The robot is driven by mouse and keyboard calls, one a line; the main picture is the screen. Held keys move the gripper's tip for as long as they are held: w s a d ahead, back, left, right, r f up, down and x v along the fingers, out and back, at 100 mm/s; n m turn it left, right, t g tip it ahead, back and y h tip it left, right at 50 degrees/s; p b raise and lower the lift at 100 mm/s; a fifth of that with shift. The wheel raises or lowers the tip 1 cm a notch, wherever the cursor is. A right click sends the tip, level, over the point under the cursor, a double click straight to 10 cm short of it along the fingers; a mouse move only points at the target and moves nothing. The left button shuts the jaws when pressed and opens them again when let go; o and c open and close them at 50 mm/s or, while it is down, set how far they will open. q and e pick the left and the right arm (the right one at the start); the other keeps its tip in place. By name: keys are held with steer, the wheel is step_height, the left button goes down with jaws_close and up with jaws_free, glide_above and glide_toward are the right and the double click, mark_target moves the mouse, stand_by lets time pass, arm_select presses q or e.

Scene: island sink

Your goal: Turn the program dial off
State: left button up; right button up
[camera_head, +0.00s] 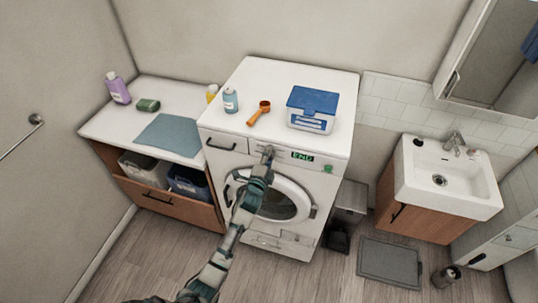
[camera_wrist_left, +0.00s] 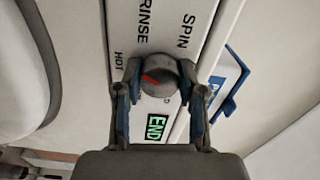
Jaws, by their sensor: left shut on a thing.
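The white washing machine (camera_head: 225,133) stands in the middle of the head view, with its round door below the control panel. Its display (camera_head: 302,156) reads END in green, and the display also shows in the left wrist view (camera_wrist_left: 156,127). The grey program dial (camera_wrist_left: 168,80) with a red pointer mark sits between the fingers of my left gripper (camera_wrist_left: 160,92). My left gripper is shut on the dial. In the head view the gripper (camera_head: 266,156) covers the dial. The labels RINSE, SPIN and HOT show around the dial. My right gripper is not in view.
On the machine's top are a blue-lidded box (camera_head: 312,108), an orange scoop (camera_head: 259,113) and a bottle (camera_head: 230,101). A counter (camera_head: 185,89) stands at left with a purple bottle (camera_head: 118,88). A sink (camera_head: 448,184) stands at right. The floor in front is largely clear.

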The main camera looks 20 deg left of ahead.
arm_select(q)
steer(key=n, duration=0.2)
steer(key=n+p, duration=0.1)
steer(key=n, duration=0.1)
steer(key=shift+s+f+n, duration=0.1)
steer(key=shift+f+n, duration=0.2)
steer(key=shift+f, duration=0.05)
steer(key=n+p, duration=0.2)
steer(key=n, duration=0.4)
steer(key=n+p, duration=0.1)
steer(key=n, duration=0.4)
steer(key=shift+n, duration=0.4)
steer(key=n+p, duration=0.1)
steer(key=n, duration=0.4)
steer(key=shift+f, duration=0.1)
steer(key=n, duration=1.8)
steer(key=shift+d+n, duration=0.1)
steer(key=shift+n, duration=0.2)
steer(key=n, duration=0.5)
steer(key=shift+s, duration=0.1)
steer(key=shift+n, duration=0.4)
